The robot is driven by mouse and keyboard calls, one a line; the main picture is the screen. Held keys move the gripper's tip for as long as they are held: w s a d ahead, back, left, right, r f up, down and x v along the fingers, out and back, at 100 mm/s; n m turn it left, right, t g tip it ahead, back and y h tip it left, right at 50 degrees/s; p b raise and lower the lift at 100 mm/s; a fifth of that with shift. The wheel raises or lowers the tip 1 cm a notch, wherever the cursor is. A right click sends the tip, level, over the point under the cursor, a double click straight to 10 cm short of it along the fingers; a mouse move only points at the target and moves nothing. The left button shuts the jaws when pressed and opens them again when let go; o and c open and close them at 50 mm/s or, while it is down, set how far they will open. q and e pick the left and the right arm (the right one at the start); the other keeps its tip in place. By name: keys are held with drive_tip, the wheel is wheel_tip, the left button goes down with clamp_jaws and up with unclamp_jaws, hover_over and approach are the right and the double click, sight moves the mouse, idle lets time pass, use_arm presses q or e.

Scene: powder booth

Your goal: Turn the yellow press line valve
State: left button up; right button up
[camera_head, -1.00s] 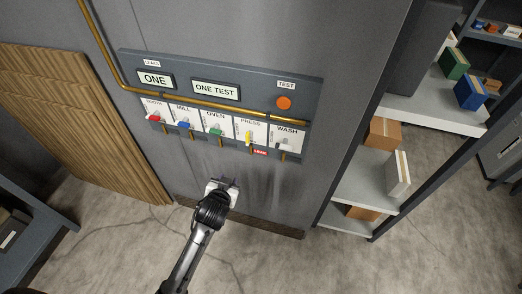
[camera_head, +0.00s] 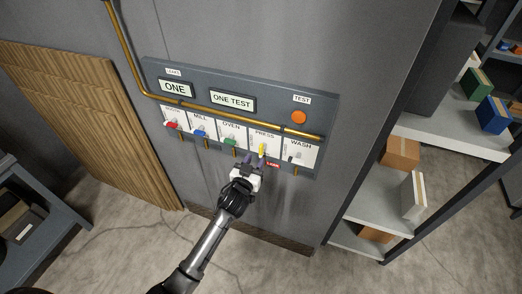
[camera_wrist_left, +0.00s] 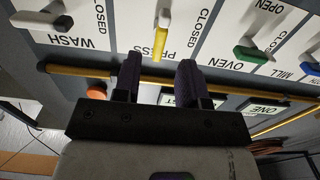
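The yellow press line valve (camera_head: 262,149) sits under the PRESS label on the grey wall panel (camera_head: 325,108). In the left wrist view its yellow handle (camera_wrist_left: 161,43) lies lengthwise between and beyond my finger directions. My left gripper (camera_head: 254,161) is just below the valve in the head view. In the left wrist view its two dark fingers (camera_wrist_left: 159,78) are spread apart with nothing held between them. Whether a finger touches the handle cannot be told. My right gripper is not in view.
A red BOOTH valve (camera_head: 171,124), blue MILL valve (camera_head: 200,133), green OVEN valve (camera_head: 230,142) and white WASH valve (camera_head: 296,157) share the row. A brass pipe (camera_head: 210,108) runs above them, with an orange TEST button (camera_head: 299,117) higher up. Shelves (camera_head: 375,215) stand at right.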

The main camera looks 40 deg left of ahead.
sight(260, 152)
use_arm(q)
drive_tip(key=shift+x, duration=3.1)
drive_tip(key=shift+c, duration=0.3)
clamp_jaws()
